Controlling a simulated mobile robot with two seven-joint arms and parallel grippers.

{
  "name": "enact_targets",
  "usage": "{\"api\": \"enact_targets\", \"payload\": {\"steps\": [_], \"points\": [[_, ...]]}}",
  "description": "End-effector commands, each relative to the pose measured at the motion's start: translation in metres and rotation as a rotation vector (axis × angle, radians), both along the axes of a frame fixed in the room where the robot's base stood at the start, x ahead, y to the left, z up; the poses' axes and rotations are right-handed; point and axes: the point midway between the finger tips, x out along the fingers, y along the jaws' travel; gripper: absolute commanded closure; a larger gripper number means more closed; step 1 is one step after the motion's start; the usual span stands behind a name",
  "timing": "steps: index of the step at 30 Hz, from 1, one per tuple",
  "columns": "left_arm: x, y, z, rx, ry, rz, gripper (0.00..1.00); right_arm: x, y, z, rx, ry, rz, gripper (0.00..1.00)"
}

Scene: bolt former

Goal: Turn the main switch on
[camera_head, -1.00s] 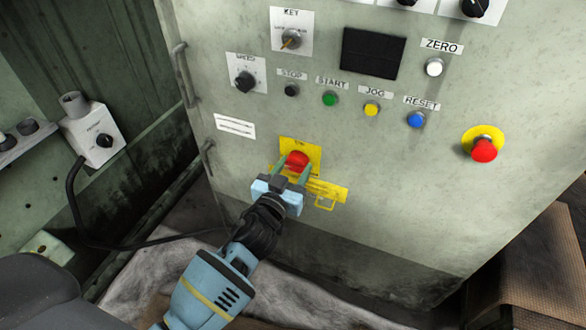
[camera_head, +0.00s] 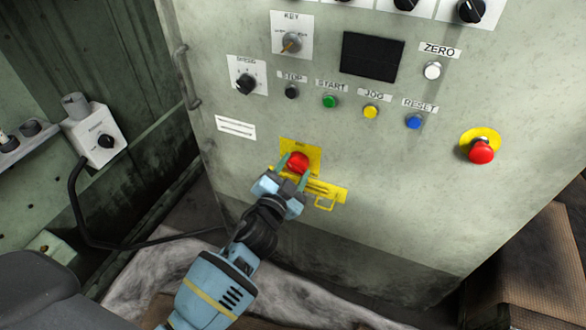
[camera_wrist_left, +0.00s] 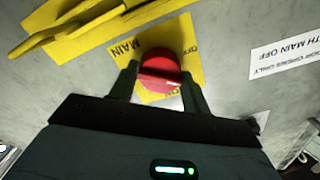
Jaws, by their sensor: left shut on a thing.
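The main switch (camera_head: 298,162) is a red rotary knob on a yellow plate (camera_head: 314,150), low on the cabinet front. In the left wrist view the knob (camera_wrist_left: 160,70) sits between the two fingers, and the plate (camera_wrist_left: 187,42) carries the words MAIN and OFF. My left gripper (camera_head: 292,172) has its fingers on either side of the knob and is shut on it. It also shows in the left wrist view (camera_wrist_left: 160,85). The fingers hide part of the knob's sides. My right gripper is not in view.
A yellow hasp (camera_head: 325,192) sits just below the switch. Above are the stop, start (camera_head: 330,101), jog and reset buttons and a key switch (camera_head: 291,43). A red emergency button (camera_head: 481,150) is at the right. A grey box (camera_head: 95,132) with a cable stands at the left.

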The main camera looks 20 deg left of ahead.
Motion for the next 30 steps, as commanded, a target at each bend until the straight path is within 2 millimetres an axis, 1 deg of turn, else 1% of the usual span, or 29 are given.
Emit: {"api": "enact_targets", "payload": {"steps": [8, 18, 24, 30], "points": [[0.0001, 0.0001, 0.0002, 0.262, -0.008, 0.001, 0.75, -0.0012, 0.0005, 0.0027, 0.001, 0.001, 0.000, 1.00], [0.0001, 0.0002, 0.0001, 0.584, -0.019, -0.001, 0.75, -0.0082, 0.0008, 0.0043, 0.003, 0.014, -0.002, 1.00], [0.0001, 0.0003, 0.0002, 0.748, -0.026, 0.000, 0.75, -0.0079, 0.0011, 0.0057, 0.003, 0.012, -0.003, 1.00], [0.0001, 0.0002, 0.0001, 0.871, -0.029, 0.001, 0.75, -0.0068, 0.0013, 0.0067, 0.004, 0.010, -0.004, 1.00]]}}
